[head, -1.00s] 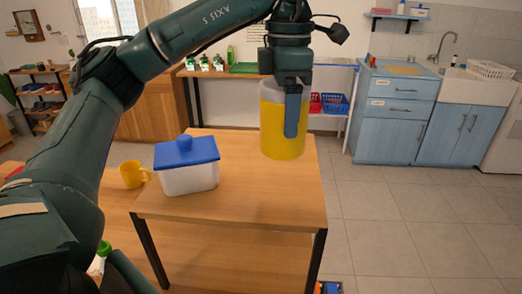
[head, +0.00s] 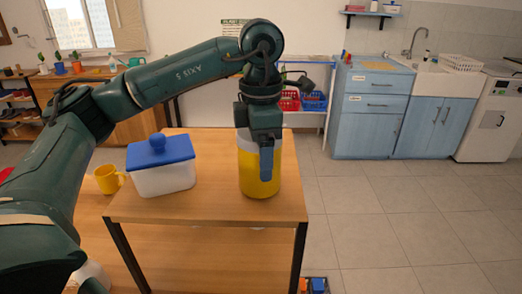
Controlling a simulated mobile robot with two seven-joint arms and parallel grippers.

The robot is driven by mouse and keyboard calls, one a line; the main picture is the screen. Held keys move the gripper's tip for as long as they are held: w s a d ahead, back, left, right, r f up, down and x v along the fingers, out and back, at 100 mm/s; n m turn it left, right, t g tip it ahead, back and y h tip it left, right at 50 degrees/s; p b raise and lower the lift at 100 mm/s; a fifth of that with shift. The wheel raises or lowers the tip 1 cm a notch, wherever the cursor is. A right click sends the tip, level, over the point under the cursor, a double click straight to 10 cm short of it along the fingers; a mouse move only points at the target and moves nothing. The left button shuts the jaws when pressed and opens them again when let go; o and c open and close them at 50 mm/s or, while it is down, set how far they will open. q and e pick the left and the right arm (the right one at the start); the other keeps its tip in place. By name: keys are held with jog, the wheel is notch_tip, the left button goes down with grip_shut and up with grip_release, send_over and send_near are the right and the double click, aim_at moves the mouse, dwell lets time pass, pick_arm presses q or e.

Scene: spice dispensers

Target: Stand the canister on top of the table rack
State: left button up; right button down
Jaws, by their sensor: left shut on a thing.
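The canister (head: 258,182) is a yellow-filled cylinder with a pale clear upper part. It is upright over the right part of the wooden table rack's top (head: 205,207). Its base appears at or very near the surface; I cannot tell for certain whether it touches. My left gripper (head: 266,160) comes down from above and is shut on the canister, with one dark finger across its front. The gripper hides the canister's top. My right gripper is not in view.
A white box with a blue lid (head: 160,165) stands on the rack's top, left of the canister, with a clear gap between. A yellow mug (head: 109,179) is further left, on a lower surface. Blue cabinets (head: 370,110) stand behind at right.

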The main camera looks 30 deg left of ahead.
pick_arm(q)
jog(key=shift+f, duration=0.15)
jog(key=o, duration=1)
jog(key=shift+o, duration=0.2)
notch_tip(320, 180, up, 12)
jog(key=shift+r+p, duration=0.2)
jog(key=shift+p, duration=0.85)
